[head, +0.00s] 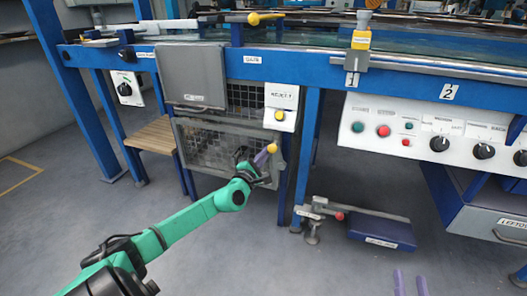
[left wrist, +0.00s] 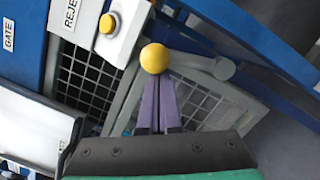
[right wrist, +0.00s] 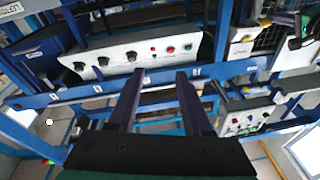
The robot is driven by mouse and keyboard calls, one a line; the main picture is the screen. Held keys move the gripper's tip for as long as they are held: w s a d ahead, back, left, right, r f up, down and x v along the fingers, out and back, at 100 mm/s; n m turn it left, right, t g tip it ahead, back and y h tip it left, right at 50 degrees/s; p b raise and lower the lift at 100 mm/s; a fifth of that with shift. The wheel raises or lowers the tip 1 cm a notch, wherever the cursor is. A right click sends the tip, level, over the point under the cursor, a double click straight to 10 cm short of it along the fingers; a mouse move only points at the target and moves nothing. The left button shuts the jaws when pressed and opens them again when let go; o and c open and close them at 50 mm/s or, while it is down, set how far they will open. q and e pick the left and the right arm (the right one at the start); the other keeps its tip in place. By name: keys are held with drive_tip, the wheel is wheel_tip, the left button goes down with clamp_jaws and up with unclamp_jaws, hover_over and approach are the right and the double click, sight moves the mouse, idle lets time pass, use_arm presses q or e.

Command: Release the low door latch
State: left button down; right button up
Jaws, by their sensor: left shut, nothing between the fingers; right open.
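The low mesh door (head: 215,146) stands under the blue frame, below a grey panel. Its latch is a grey lever (left wrist: 205,65) with a yellow ball knob (left wrist: 154,58); the knob (head: 271,147) looks orange-yellow in the head view. My left gripper (head: 262,158) is at the latch, with its purple fingers shut and empty. In the left wrist view the fingertips (left wrist: 157,80) are right at the knob, overlapping its lower edge; whether they touch cannot be told. My right gripper (head: 409,274) is open and empty at the bottom of the head view; its spread fingers (right wrist: 161,76) show in the right wrist view.
A white reject box (head: 281,106) with a yellow button sits just above the latch. A wooden stool (head: 152,134) stands left of the door. A blue foot pedal (head: 380,232) is on the floor to the right. A control panel (head: 405,130) is further right.

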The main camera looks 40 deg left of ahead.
sight(274, 152)
use_arm(q)
drive_tip(key=shift+w+d+r+m+p, duration=0.15)
drive_tip(key=shift+d+r+m+p, duration=0.25)
drive_tip(key=shift+m+p, duration=0.35)
drive_tip(key=shift+d+p, duration=0.1)
drive_tip(key=shift+p, duration=0.2)
drive_tip(key=shift+w+d+r+m+p, duration=0.15)
drive_tip(key=shift+d+m+p, duration=0.25)
drive_tip(key=shift+m+p, duration=0.25)
drive_tip(key=shift+w+d+p, duration=0.15)
drive_tip(key=shift+d+p, duration=0.3)
drive_tip(key=shift+p, duration=0.3)
use_arm(e)
drive_tip(key=s+a+f+g, duration=0.1)
drive_tip(key=s+f+g, duration=0.6)
drive_tip(key=s+f, duration=0.4)
drive_tip(key=shift+f+h, duration=0.4)
drive_tip(key=shift+f, duration=0.6)
drive_tip(key=shift+w+r, duration=0.1)
drive_tip(key=shift+r, duration=0.15)
